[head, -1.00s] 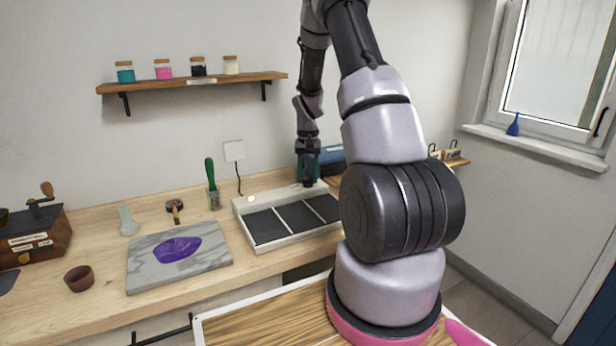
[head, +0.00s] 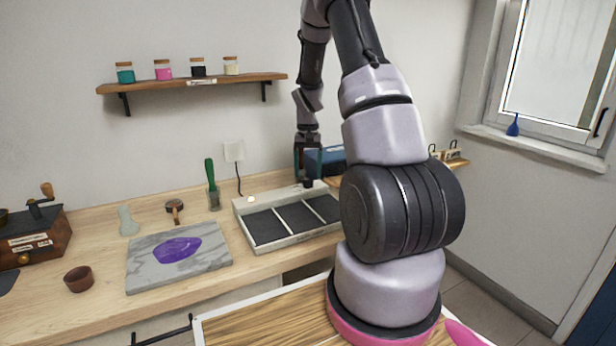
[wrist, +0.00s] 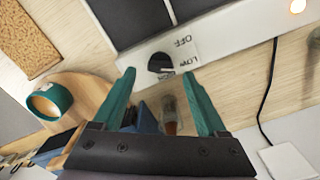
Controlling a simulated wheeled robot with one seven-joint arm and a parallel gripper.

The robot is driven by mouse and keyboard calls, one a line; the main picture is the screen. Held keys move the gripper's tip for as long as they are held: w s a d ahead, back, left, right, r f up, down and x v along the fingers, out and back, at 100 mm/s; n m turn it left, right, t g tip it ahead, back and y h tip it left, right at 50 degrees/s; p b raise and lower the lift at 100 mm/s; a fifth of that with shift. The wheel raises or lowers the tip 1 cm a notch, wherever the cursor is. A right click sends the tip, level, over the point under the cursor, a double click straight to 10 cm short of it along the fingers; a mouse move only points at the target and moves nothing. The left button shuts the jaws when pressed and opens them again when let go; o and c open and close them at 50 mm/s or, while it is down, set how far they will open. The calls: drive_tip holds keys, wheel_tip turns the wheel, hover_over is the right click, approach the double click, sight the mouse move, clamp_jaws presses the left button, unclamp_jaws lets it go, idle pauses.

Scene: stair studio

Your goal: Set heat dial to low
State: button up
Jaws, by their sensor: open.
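I cannot tell clearly which mark the knob points at. In the head view the dial (head: 308,183) is a small dark spot at the tray's back edge. My gripper (wrist: 159,74) is open, its two teal fingers apart, with the knob showing between and just beyond the fingertips. The gripper (head: 307,175) hovers above the dial in the head view.
A small lamp (wrist: 297,6) glows on the tray rim. A cable (wrist: 265,100) runs to a wall plate. A teal tape roll (wrist: 50,101) lies near the gripper.

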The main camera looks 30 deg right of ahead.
wheel_tip(320, 180, up, 9)
drive_tip(key=shift+f, duration=0.2)
idle(0.4)
drive_tip(key=s+a+r+t, duration=0.2)
drive_tip(key=s+a+r, duration=0.35)
drive_tip(key=r, duration=0.35)
drive_tip(key=s+a+r+t, duration=0.2)
drive_tip(key=s+a+r, duration=0.3)
drive_tip(key=r, duration=0.4)
drive_tip(key=s+a+r+t+y, duration=0.1)
drive_tip(key=s+a+r, duration=0.1)
drive_tip(key=s, duration=0.6)
drive_tip(key=s+a+r+n+t+y, duration=0.1)
drive_tip(key=s+a+r+t, duration=0.1)
drive_tip(key=s, duration=0.7)
drive_tip(key=shift+a+r, duration=0.3)
drive_tip(key=shift+a, duration=0.4)
